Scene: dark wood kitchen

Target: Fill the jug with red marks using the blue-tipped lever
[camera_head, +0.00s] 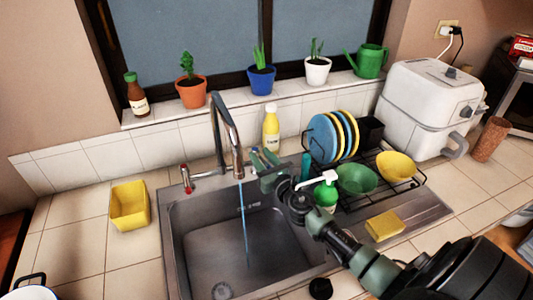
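The metal faucet (220,125) arches over the sink (205,240). A thin blue stream of water (243,225) falls from its spout into the sink basin, with no vessel under it. The red-tipped lever (186,178) is left of the spout. My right gripper (263,159) is just right of the spout, its greenish fingers pointing to the back. The blue-tipped lever cannot be made out; the gripper may hide it. Whether the fingers are shut on anything is unclear. No jug with red marks can be made out. My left gripper is out of view.
A yellow container (129,206) stands left of the sink. A green soap bottle (325,192), a dish rack with plates (323,138) and bowls (357,179), and a yellow sponge (384,226) are to the right. A dark-rimmed white pot (30,291) is partly visible at lower left.

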